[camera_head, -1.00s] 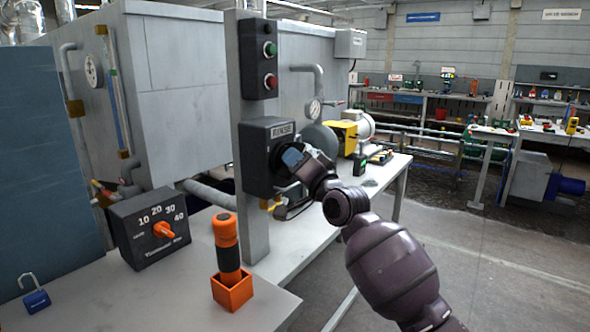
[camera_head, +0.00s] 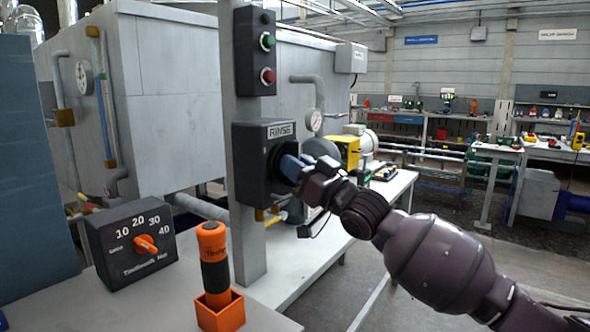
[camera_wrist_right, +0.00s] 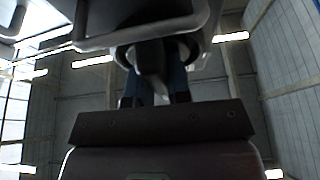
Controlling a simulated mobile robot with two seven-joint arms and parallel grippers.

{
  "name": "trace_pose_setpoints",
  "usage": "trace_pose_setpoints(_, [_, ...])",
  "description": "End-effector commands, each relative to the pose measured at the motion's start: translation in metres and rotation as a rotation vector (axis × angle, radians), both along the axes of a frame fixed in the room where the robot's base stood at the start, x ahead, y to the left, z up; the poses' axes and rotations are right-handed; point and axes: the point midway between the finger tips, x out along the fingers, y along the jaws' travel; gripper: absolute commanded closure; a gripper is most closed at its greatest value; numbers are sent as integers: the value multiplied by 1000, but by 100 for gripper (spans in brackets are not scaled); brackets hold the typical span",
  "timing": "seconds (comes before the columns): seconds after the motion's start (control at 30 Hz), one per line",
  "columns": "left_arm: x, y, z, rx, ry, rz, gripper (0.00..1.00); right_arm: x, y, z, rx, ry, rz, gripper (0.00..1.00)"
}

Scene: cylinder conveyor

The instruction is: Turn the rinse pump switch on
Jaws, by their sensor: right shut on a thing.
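The dark RINSE switch box (camera_head: 250,165) is fixed to the grey post, with a white RINSE label (camera_head: 281,131) at its upper right. My right gripper (camera_head: 288,168) is at the round front of this box, its blue fingers against the switch. The knob is mostly hidden by the gripper in the head view. In the right wrist view the two dark blue fingers stand on either side of a grey switch handle (camera_wrist_right: 152,88), and the gripper is shut on it. The handle's exact angle cannot be told. My left gripper is not in view.
A box with green (camera_head: 267,41) and red (camera_head: 268,76) buttons is above on the post (camera_head: 245,215). A timer box (camera_head: 130,245) with an orange pointer and an orange-black tool in an orange holder (camera_head: 222,314) stand on the bench below.

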Motion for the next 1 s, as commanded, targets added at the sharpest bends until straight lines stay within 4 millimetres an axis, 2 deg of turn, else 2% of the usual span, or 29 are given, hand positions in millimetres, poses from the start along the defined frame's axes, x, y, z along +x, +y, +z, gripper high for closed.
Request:
trace_pose_setpoints(0.63, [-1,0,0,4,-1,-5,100,0,0,1,-30,-43,-1,100])
trace_pose_setpoints(0.67, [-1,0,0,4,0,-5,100,0,0,1,-30,-43,-1,79])
trace_pose_setpoints(0.8, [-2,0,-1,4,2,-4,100,0,0,1,-29,-42,-2,57])
trace_pose_setpoints(1.0, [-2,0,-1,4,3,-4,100,0,0,1,-29,-40,-1,56])
